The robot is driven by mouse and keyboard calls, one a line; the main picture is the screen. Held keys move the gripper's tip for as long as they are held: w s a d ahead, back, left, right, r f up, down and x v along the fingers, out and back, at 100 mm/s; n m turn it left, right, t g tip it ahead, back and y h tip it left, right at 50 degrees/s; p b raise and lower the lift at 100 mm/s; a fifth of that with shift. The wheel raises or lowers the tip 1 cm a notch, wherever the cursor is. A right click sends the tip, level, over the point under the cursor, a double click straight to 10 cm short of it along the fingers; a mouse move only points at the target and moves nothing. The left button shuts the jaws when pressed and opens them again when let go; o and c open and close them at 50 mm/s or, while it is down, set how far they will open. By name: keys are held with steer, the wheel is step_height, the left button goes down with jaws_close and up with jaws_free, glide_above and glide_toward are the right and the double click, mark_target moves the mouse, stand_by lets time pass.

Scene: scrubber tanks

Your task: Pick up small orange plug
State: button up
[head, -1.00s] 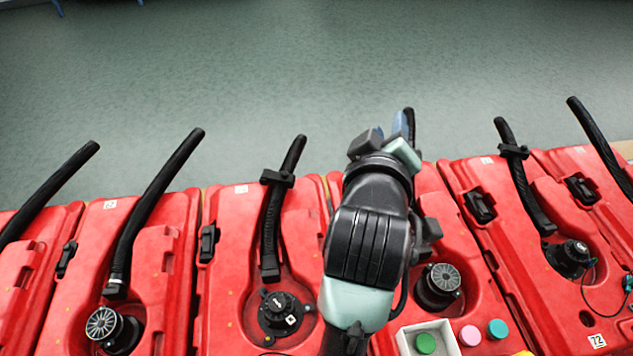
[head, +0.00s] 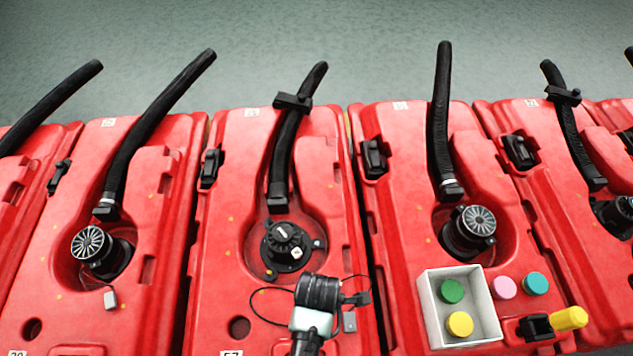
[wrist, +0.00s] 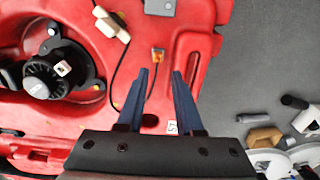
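A small orange piece (wrist: 158,55), which looks like the plug, lies on the red tank with a thin black cable at it, in the upper middle of the wrist view. My gripper (wrist: 161,72) is open and empty. Its two blue fingers are apart, with their tips just below the orange piece in the picture. I cannot tell the height between them. In the head view my arm's dark joint stands at the bottom middle, over the tank labelled 57. My fingertips are not visible there, and I cannot make out the orange piece.
A black cap (wrist: 42,82) and a beige connector (wrist: 112,23) are left of my fingers. A white box (head: 431,310) with green and yellow discs stands on the tank to the right, near a yellow cylinder (head: 569,318). Black hoses (head: 286,150) rise from the tanks.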

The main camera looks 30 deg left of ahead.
step_height(320, 180, down, 8)
steer(key=b, duration=0.4)
steer(key=shift+w+a+r, duration=0.1)
steer(key=shift+w+a, duration=0.05)
steer(key=shift+r, duration=0.1)
jaws_close()
